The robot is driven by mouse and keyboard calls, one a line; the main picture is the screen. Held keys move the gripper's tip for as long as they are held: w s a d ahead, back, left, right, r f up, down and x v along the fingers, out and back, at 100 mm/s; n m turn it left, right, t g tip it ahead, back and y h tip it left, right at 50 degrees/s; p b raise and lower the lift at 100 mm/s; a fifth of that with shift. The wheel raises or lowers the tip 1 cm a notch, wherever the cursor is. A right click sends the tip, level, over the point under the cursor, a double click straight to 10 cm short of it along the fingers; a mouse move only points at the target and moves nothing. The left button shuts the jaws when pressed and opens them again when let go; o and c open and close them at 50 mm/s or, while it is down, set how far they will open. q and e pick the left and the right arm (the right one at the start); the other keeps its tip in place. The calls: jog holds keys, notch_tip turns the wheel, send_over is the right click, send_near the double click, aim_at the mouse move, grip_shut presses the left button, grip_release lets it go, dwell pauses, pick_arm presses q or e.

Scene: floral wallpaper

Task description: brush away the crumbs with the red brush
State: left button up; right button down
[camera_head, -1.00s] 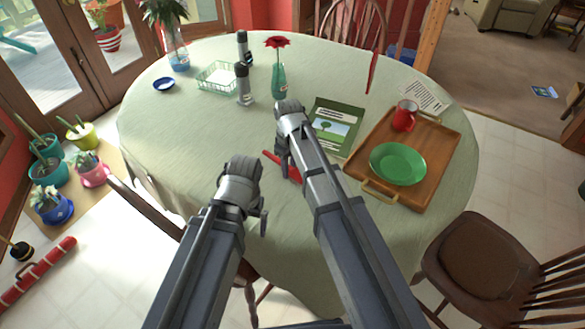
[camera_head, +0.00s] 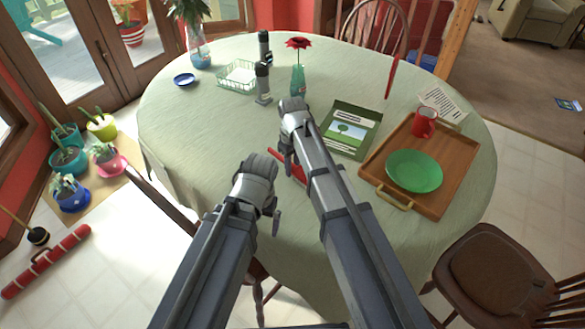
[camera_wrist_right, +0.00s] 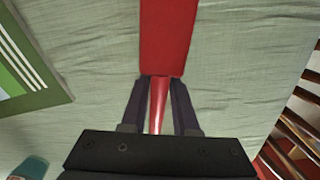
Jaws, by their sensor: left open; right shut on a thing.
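The red brush is over the tablecloth; its red end (camera_head: 276,153) shows left of my right gripper in the head view. In the right wrist view my right gripper (camera_wrist_right: 160,95) is shut on its red handle (camera_wrist_right: 158,100), and the wide red head (camera_wrist_right: 167,38) reaches out past the fingertips. My right gripper (camera_head: 288,162) hides part of the brush in the head view. My left gripper (camera_head: 272,215) is open and empty over the near part of the table, beside the brush. I cannot make out any crumbs on the cloth.
A wooden tray (camera_head: 452,185) with a green plate (camera_head: 414,171) and red mug (camera_head: 424,122) stands on the right. A green book (camera_head: 350,130) lies between tray and brush. A vase (camera_head: 298,82), shakers and a wire basket (camera_head: 237,78) stand behind.

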jog(key=shift+w+d, duration=0.1)
jog(key=shift+d, duration=0.05)
jog(key=shift+s+d+r, duration=0.1)
jog(key=shift+s+d, duration=0.1)
jog(key=shift+d, duration=0.95)
jog(key=shift+s+d+f, duration=0.1)
jog(key=shift+s+d, duration=0.05)
jog(key=shift+d, duration=1)
jog(key=shift+s+d+r, duration=0.1)
jog(key=shift+s+d, duration=0.1)
jog(key=shift+d, duration=0.95)
jog(key=shift+d, duration=0.1)
jog(key=shift+s+d, duration=0.15)
jog(key=shift+d, duration=0.75)
jog(key=shift+s+d, duration=0.15)
jog(key=shift+d, duration=0.7)
jog(key=shift+s+d, duration=0.15)
jog(key=shift+d, duration=0.75)
jog(key=shift+s+d, duration=0.1)
jog(key=shift+d, duration=0.8)
jog(key=shift+f, duration=0.2)
